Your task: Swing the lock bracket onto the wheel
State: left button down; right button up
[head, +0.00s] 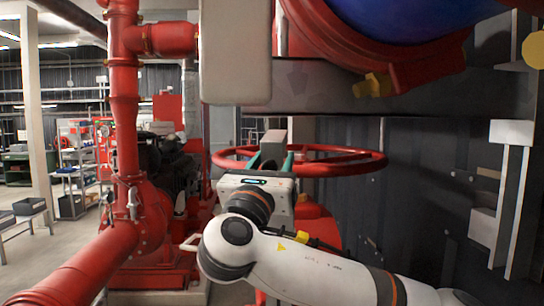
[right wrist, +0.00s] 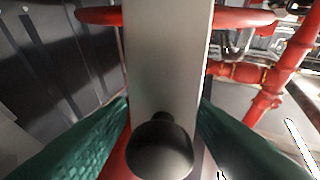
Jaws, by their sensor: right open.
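The red wheel (head: 372,165) lies roughly flat in the middle of the head view. Parts of its rim show at the top of the right wrist view (right wrist: 243,18). The lock bracket (head: 273,138) is a grey bar, its upper end standing above the wheel's rim. In the right wrist view the bar (right wrist: 165,60) runs up the middle, with a black knob (right wrist: 160,148) at the near end. My right gripper (head: 271,162) is open, with its green fingers on either side of the bar. Whether the fingers touch it, I cannot tell. My left gripper is not in view.
Red pipework (head: 124,100) stands on the left. A blue and red round body (head: 400,50) with a yellow fitting (head: 372,86) hangs above the wheel. A dark panelled wall (head: 420,190) closes off the right. Open floor and shelves (head: 75,175) lie far left.

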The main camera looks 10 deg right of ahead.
jog(key=shift+c, duration=0.6)
grip_shut()
jog(key=shift+w+r, duration=0.15)
jog(key=shift+r, duration=0.05)
jog(key=w+r+g+p, duration=0.1)
jog(key=p, duration=0.1)
jog(key=w+r+g+y+p, duration=0.1)
jog(key=g+p, duration=0.1)
jog(key=p, duration=0.1)
jog(key=shift+w+d+r, duration=0.2)
jog(key=shift+d+r, duration=0.05)
jog(key=shift+d, duration=0.1)
jog(key=shift+w+d+g+y, duration=0.1)
jog(key=shift+w+g+y, duration=0.1)
jog(key=shift+g+y, duration=0.15)
jog(key=shift+f, duration=0.15)
